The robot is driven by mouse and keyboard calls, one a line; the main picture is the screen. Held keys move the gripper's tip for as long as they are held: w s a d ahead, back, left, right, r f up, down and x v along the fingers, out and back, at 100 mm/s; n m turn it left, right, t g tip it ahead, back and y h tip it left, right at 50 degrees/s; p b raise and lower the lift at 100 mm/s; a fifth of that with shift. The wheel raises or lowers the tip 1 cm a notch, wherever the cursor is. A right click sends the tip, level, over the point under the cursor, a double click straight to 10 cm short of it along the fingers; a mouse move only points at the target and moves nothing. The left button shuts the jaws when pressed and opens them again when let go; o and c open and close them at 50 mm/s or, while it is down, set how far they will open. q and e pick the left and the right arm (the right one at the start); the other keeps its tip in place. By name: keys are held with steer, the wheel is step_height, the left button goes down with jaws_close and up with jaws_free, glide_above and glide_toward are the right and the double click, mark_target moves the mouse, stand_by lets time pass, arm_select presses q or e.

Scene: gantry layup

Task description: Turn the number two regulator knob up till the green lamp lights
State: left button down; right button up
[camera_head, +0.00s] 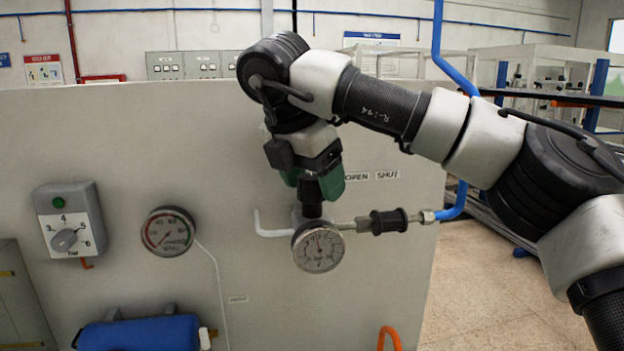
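My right gripper (314,182) comes down from above in front of the grey panel, its green fingers on either side of the upper part of a black knob (312,205). I cannot tell whether the fingers press on the knob. The knob stands upright on a small metal regulator, with a round white dial gauge (318,249) at its front. No number can be read on it. A grey box (68,221) at the left carries a green lamp (58,203), which looks dark, and a grey selector knob (64,240) on a bar scale. My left gripper is out of view.
Another round gauge (168,232) is on the panel (240,300) left of the regulator. A black-sleeved valve (388,221) sits right of it, on the line to a blue hose (457,202). A blue cylinder (140,333) and an orange hose (389,337) are low down.

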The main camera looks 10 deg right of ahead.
steer(key=p+v, duration=0.1)
steer(key=v, duration=0.9)
steer(key=shift+r, duration=0.35)
steer(key=shift+a, duration=0.1)
